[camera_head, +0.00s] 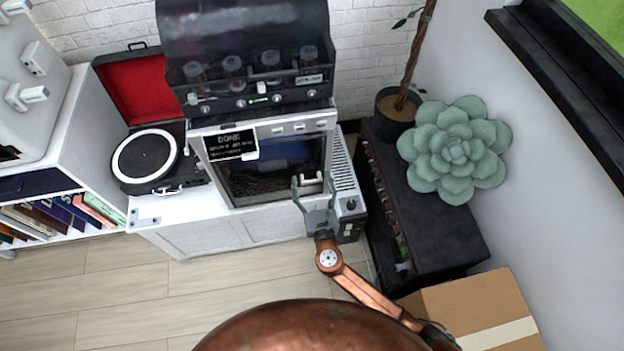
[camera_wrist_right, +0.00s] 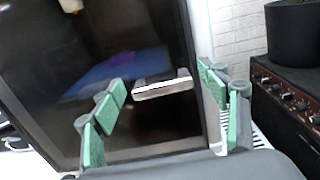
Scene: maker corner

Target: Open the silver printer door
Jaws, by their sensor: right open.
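The silver printer (camera_head: 327,120) stands on a white cabinet, with a dark glass door (camera_head: 262,165) in its front. The door looks shut in the head view. A pale bar handle (camera_head: 312,184) sits at the door's lower right; it also shows in the right wrist view (camera_wrist_right: 162,88). My right gripper (camera_head: 315,188) is open in front of the handle. In the right wrist view, the green-padded fingers of the right gripper (camera_wrist_right: 165,105) are spread to either side of the handle. I cannot tell whether they touch it. My left gripper is out of view.
A record player (camera_head: 146,157) with a red-lined lid stands left of the printer. A grey vented box (camera_head: 345,180) is close on the right. A black cabinet (camera_head: 440,235) bears a large succulent (camera_head: 455,150). A cardboard box (camera_head: 470,305) lies at lower right. Floor (camera_head: 130,290) is clear at left.

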